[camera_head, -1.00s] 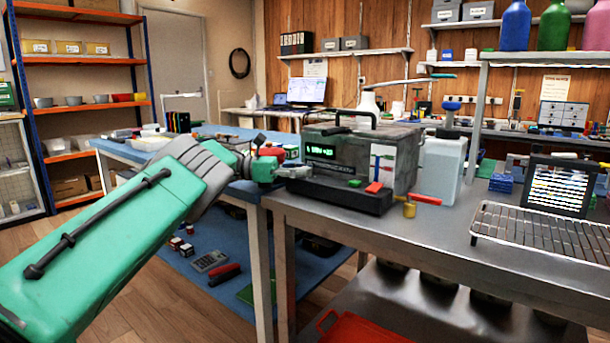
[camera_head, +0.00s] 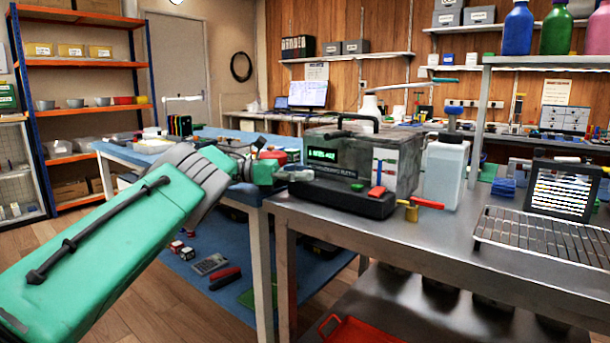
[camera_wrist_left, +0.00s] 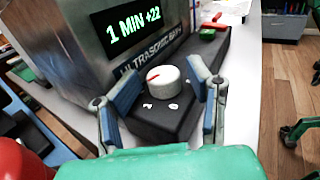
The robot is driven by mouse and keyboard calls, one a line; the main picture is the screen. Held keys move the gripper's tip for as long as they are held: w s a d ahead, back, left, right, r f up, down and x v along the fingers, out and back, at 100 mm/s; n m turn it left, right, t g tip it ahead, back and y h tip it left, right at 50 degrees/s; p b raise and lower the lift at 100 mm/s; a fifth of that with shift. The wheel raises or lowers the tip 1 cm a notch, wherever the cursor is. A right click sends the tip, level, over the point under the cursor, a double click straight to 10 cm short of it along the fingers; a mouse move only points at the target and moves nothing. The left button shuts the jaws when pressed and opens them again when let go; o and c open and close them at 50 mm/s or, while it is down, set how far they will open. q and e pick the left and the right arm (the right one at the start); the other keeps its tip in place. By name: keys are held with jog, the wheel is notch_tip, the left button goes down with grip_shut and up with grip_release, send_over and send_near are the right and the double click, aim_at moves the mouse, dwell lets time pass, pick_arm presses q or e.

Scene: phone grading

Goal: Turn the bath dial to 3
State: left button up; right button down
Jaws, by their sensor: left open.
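The ultrasonic bath (camera_head: 408,165) is a grey metal box with a black front base on the metal table. Its green display reads "1 MIN +22" in the left wrist view (camera_wrist_left: 126,24). The bath dial (camera_wrist_left: 166,82) is a round white knob with a red pointer line, on top of the black base. Small white marks lie beside it; their numbers cannot be read. My left gripper (camera_wrist_left: 162,80) is open, with one finger on each side of the dial; contact is not clear. In the head view my left gripper (camera_head: 292,175) covers the dial. My right gripper is not in view.
A blue-topped table (camera_head: 125,153) is behind my left arm.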

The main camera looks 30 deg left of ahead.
pick_arm(q)
jog(key=shift+d, duration=0.1)
jog(key=shift+s+a, duration=0.2)
jog(key=shift+a, duration=0.2)
jog(key=v, duration=0.7)
jog(key=shift+f, duration=0.15)
jog(key=shift+a, duration=0.1)
